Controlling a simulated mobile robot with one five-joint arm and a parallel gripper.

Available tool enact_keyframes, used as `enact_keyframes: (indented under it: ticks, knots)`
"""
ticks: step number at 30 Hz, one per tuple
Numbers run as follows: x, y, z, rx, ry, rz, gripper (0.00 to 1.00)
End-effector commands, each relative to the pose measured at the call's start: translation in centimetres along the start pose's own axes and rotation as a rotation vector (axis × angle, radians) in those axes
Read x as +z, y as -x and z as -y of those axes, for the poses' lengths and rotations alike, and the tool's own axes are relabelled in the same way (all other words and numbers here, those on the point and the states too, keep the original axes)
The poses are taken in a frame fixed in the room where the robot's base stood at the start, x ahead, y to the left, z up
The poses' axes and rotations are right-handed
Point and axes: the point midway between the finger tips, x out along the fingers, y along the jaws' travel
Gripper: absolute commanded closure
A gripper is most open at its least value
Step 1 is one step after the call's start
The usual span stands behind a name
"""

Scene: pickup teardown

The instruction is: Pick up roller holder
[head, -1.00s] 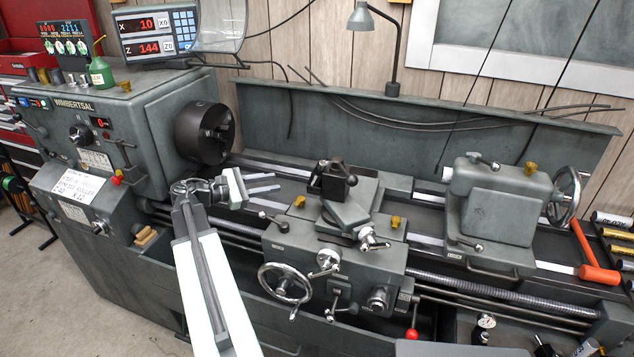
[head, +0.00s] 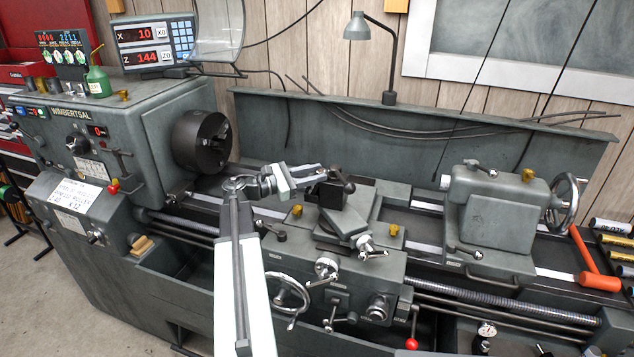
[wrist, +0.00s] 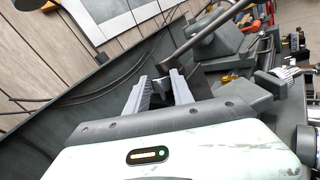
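I cannot pick out the roller holder for certain. A dark block with a lever, the tool post (head: 330,192), sits on the lathe's cross slide, and any holder on it is not distinct. My gripper (head: 306,172) is just left of and above this block in the head view. A dark bar (wrist: 215,35) passes beyond the fingertips there. I cannot tell whether the fingers touch the block.
The lathe chuck (head: 200,140) is left of my arm and the tailstock (head: 492,205) stands to the right. A splash guard (head: 420,130) with a lamp (head: 375,40) runs behind. An orange hammer (head: 597,275) lies at the far right.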

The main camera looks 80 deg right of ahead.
Motion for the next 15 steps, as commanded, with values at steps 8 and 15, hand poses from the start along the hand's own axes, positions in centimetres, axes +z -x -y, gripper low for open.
enact_keyframes:
  ticks: [8, 15]
  knots:
    - [0.01, -0.43, 0.02, 0.0, 0.0, 0.0, 0.85]
    - [0.01, -0.43, 0.03, -0.001, 0.0, 0.0, 1.0]
